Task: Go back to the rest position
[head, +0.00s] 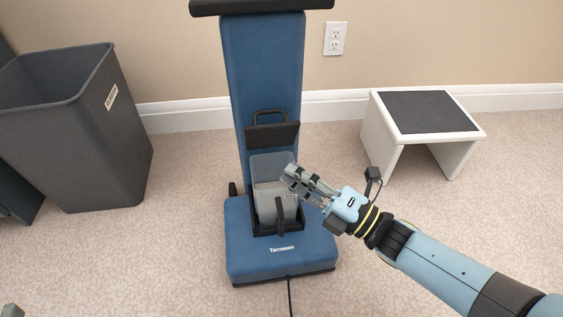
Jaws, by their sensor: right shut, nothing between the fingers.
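My right gripper (289,177) is shut and empty. It reaches in from the lower right, and its fingertips overlap the right side of the grey cup-like bin (268,190) in the picture. I cannot tell whether they touch it. The bin sits in the black holder at the front of a blue upright vacuum cleaner (262,80), which stands upright on the carpet. My left gripper is not clearly in view; only a small piece shows at the bottom left corner.
A dark grey waste bin (125,150) stands at the left. A white step stool (472,135) with a dark top stands at the right by the wall. A wall outlet (335,38) is behind. A black cord (290,295) runs from the vacuum's base. Carpet lies clear between them.

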